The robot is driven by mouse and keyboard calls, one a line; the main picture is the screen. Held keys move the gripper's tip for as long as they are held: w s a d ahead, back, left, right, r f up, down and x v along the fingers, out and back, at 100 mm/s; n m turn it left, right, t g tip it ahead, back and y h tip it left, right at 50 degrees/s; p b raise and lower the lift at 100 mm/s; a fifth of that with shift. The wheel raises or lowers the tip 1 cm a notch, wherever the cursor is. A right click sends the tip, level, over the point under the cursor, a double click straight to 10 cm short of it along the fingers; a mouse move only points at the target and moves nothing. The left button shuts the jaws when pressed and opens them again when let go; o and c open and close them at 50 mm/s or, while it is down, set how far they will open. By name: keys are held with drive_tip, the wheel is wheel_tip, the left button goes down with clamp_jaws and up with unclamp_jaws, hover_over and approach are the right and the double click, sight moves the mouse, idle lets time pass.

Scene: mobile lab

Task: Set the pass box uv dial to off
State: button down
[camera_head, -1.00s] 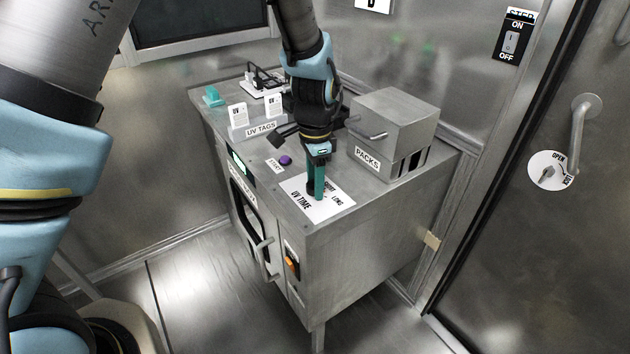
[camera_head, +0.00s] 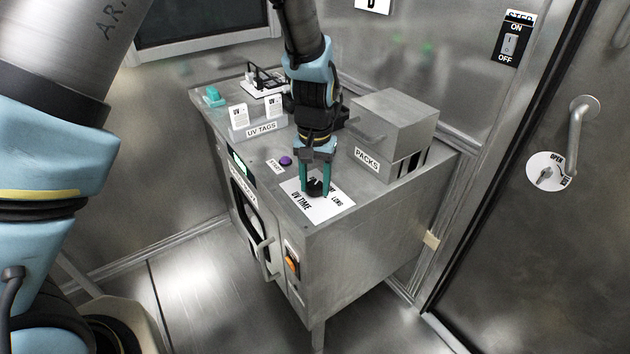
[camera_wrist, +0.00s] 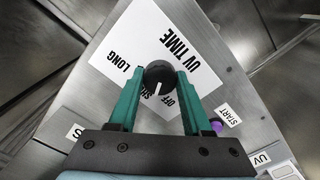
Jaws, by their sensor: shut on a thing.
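The UV dial (camera_head: 314,187) is a round black knob on a white label plate (camera_head: 337,202) on top of the steel pass box (camera_head: 365,230). My gripper (camera_head: 315,192) points down over it, shut on the dial, with one teal finger on each side. In the wrist view the dial (camera_wrist: 158,75) sits between the fingertips (camera_wrist: 159,78). Its white pointer line points toward the gripper, between the OFF and SHORT words, as far as I can tell. LONG and UV TIME are readable; SHORT is partly hidden by a finger.
A purple START button (camera_head: 285,161) is left of the dial. A steel PACKS box (camera_head: 395,122) stands behind right, and a UV TAGS holder (camera_head: 258,130) behind left. An orange switch (camera_head: 292,262) is on the front. A door with a lever (camera_head: 580,130) is at right.

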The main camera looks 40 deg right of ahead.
sight(314, 184)
drive_tip(key=n+p, duration=0.1)
drive_tip(key=n, duration=0.5)
drive_tip(key=shift+w, duration=0.1)
idle(0.5)
drive_tip(key=shift+c, duration=1.7)
unclamp_jaws()
wheel_tip(314, 184, up, 11)
drive_tip(key=b, duration=0.1)
drive_tip(key=shift+b, duration=0.3)
drive_tip(key=shift+f, duration=0.1)
